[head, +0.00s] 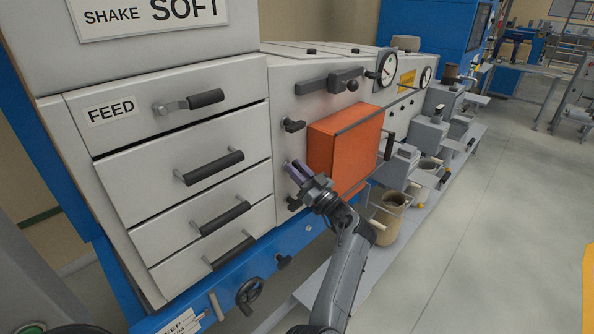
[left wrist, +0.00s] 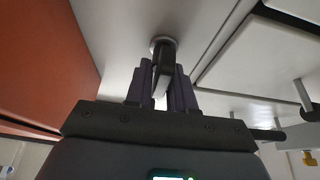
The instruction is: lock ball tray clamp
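In the head view my left gripper (head: 296,170) is at the pale machine front, between the drawer stack and an orange box (head: 335,150). In the left wrist view a dark clamp handle (left wrist: 164,58) on a round metal base stands out from the pale panel. The purple fingers of my left gripper (left wrist: 163,82) close in on both sides of this handle and appear shut on it. My right gripper is not in view.
The orange box stands out close beside my left gripper. Drawers with bar handles (head: 212,167) are on the left. A blue beam with a handwheel (head: 250,293) runs below. A brown bucket (head: 389,217) stands right of my arm.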

